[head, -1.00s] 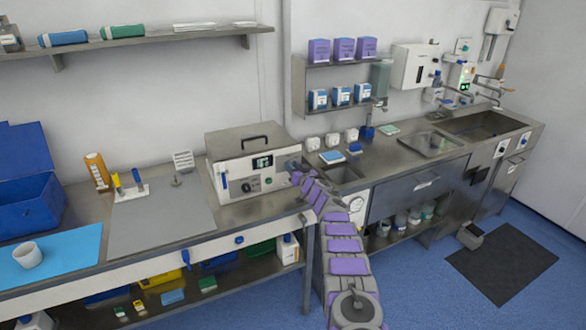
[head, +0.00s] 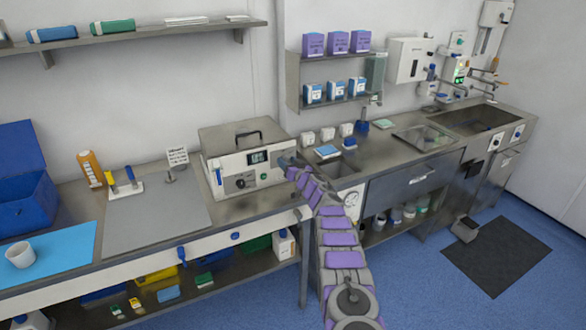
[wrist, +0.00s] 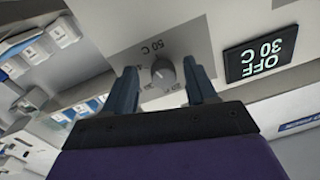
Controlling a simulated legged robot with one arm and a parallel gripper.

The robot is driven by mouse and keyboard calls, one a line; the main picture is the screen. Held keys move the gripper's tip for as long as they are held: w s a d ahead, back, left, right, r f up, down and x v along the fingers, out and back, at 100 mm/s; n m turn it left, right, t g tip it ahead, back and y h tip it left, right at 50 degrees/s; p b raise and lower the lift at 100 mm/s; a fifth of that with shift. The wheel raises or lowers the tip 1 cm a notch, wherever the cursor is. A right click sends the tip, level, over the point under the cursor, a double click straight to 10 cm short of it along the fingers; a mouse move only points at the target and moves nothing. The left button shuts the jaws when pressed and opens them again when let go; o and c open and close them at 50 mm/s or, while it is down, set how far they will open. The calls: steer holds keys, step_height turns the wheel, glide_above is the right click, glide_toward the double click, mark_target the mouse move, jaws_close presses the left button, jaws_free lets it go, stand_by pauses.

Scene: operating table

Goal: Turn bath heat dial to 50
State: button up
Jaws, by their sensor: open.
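The bath (head: 243,137) is a steel-topped box with a pale front and a black handle on its lid. Its display (head: 258,157) reads OFF and 30 C, upside down in the wrist view (wrist: 262,55). The grey round heat dial (wrist: 162,73) sits on a grey panel with a 50 C label (wrist: 155,47); other scale marks are partly covered. My gripper (wrist: 160,67) is open, with one finger on each side of the dial. I cannot tell whether the fingers touch it. In the head view my gripper (head: 287,164) hides this dial.
A second, black knob (head: 240,183) is on the bath's front, left of my gripper. A grey mat (head: 155,220) lies left of the bath. A shelf hangs above.

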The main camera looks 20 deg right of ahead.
mark_target(287, 160)
steer(key=shift+s, duration=0.1)
steer(key=shift+s+r+p, duration=0.2)
steer(key=shift+s+p, duration=0.55)
steer(key=shift+s, duration=0.3)
steer(key=shift+s+d, duration=0.15)
steer(key=shift+s, duration=0.15)
steer(key=shift+s+f, duration=0.15)
steer(key=shift+s, duration=0.15)
steer(key=s+d+p, duration=0.1)
steer(key=s+p, duration=0.1)
steer(key=s, duration=1.1)
steer(key=shift+s+d+f, duration=0.15)
steer(key=shift+s+d, duration=0.05)
steer(key=shift+s, duration=0.2)
